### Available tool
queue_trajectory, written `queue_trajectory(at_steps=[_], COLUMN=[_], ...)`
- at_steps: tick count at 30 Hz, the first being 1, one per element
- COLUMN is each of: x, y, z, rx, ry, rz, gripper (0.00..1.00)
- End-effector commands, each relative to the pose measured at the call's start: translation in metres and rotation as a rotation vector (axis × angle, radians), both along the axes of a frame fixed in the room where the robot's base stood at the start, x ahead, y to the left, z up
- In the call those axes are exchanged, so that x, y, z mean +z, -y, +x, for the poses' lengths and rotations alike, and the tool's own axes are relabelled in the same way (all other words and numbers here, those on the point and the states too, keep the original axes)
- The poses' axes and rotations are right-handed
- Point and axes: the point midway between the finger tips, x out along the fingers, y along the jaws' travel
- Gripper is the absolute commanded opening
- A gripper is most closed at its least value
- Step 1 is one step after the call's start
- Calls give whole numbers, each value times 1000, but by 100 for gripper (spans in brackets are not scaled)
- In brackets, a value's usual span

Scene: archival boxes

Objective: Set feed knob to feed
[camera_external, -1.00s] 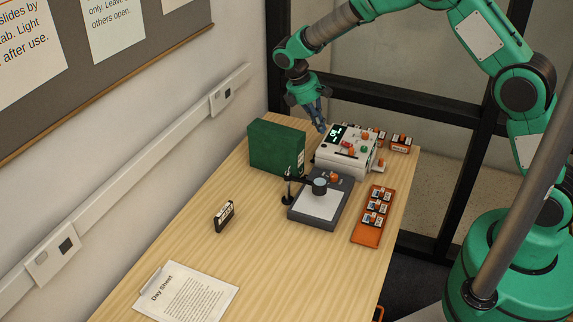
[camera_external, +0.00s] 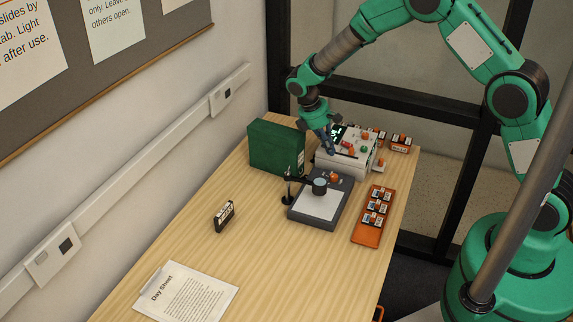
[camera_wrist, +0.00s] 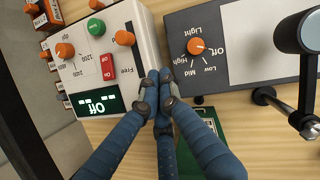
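The white device (camera_wrist: 85,50) has a dark display reading off, a red switch, a green button (camera_wrist: 96,26) and orange knobs. One orange knob (camera_wrist: 125,38) has the word Free beside it; it looks like the feed knob, but no Feed label is legible. Another orange knob (camera_wrist: 65,50) sits by a number scale. In the external view the device (camera_external: 330,166) stands at the table's far end. My gripper (camera_wrist: 160,82) has its blue fingers drawn together, empty, at the device's edge below Free, apart from the knob. In the external view my gripper (camera_external: 332,150) is over the device's near left part.
A grey light base (camera_wrist: 245,85) with its own orange dial stands close beside the device. A green box (camera_external: 277,148) stands left of the device, and an orange slide tray (camera_external: 367,236) lies right.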

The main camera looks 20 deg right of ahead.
Motion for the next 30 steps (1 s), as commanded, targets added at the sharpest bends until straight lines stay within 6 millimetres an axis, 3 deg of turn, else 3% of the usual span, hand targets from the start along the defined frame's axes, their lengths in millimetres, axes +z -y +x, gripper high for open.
queue_trajectory(at_steps=[9, 25, 30], x=[1, 2, 4], y=[32, 39, 50], z=[-10, -13, -22], rx=[0, 0, 0], ry=[0, 0, 0], rz=[1, 1, 0], gripper=[0, 0, 0])
